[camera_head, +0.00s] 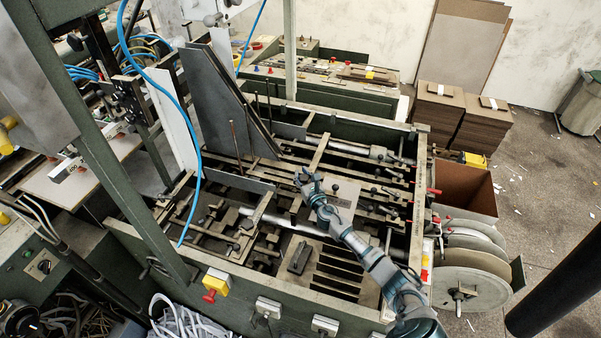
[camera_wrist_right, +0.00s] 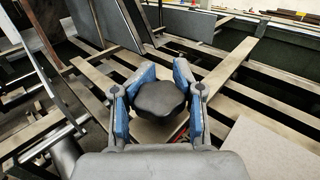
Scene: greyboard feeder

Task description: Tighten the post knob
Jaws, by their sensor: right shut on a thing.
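The post knob (camera_wrist_right: 159,98) is a dark, lobed knob in the middle of the right wrist view. My right gripper (camera_wrist_right: 156,92) has its blue-padded fingers on both sides of it and is shut on it. In the head view my right gripper (camera_head: 306,178) reaches over the middle of the machine bed, its arm coming in from the lower right. The knob is too small to make out there, and its post is hidden below it in the wrist view. My left gripper is not in view.
The green machine frame (camera_head: 262,318) surrounds slats, rods and small levers. Tall dark plates (camera_head: 215,105) stand behind and left of my right gripper. A blue hose (camera_head: 196,150) hangs at the left. A grey plate (camera_wrist_right: 262,150) lies right of the knob.

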